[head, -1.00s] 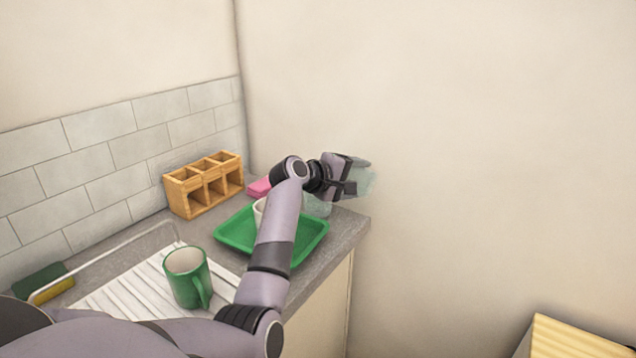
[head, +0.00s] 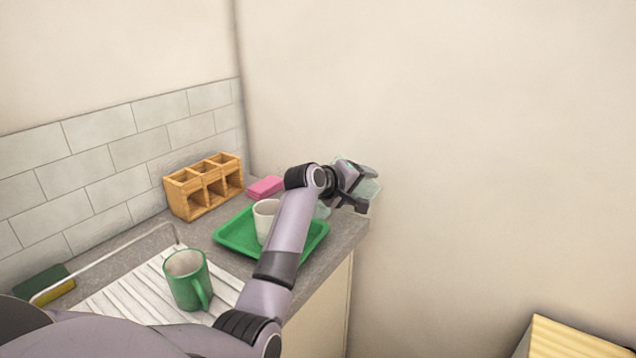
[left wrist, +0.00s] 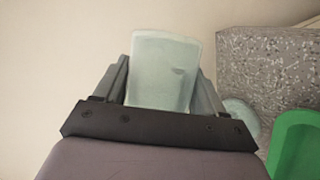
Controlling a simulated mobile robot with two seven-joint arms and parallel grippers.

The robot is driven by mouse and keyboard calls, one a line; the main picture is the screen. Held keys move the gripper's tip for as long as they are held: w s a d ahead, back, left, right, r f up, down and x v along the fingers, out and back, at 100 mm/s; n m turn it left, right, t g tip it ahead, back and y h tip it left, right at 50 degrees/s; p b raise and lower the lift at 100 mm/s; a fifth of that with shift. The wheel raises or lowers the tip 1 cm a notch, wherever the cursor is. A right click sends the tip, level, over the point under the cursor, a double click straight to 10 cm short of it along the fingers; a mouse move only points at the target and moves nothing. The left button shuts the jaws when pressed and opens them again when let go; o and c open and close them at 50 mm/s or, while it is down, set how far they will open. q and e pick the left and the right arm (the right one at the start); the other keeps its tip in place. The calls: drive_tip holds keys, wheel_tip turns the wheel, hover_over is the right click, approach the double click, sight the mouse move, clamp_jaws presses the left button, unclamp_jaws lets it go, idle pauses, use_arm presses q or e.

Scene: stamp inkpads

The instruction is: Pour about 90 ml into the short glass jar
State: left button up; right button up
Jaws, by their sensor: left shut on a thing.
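My left gripper (head: 357,187) is shut on a translucent pale green glass vessel (head: 370,188), out near the counter's far right corner. The vessel also shows in the left wrist view (left wrist: 163,72), between the two fingers. Its tilt and any liquid in it cannot be made out. A small pale glass thing (head: 322,210), apparently the short glass jar, stands on the counter just below the gripper, mostly hidden by my arm. In the left wrist view it is a pale rounded shape (left wrist: 241,116) right of the fingers. My right gripper is not in view.
A green tray (head: 306,250) holds a white cup (head: 264,216), partly behind my arm. A pink block (head: 266,187) and a wooden rack (head: 203,187) stand behind. A green mug (head: 187,280) stands on the white drainer (head: 130,298). The wall is close beyond the gripper.

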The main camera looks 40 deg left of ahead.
use_arm(q)
drive_tip(key=shift+s+a+f+m, duration=0.1)
drive_tip(key=shift+a+m, duration=0.05)
drive_tip(key=shift+m, duration=0.15)
drive_tip(key=shift+a+f+m+y+p, duration=0.1)
drive_tip(key=shift+f+m+y+p, duration=0.3)
drive_tip(key=shift+f+y+p, duration=0.15)
drive_tip(key=shift+f, duration=0.15)
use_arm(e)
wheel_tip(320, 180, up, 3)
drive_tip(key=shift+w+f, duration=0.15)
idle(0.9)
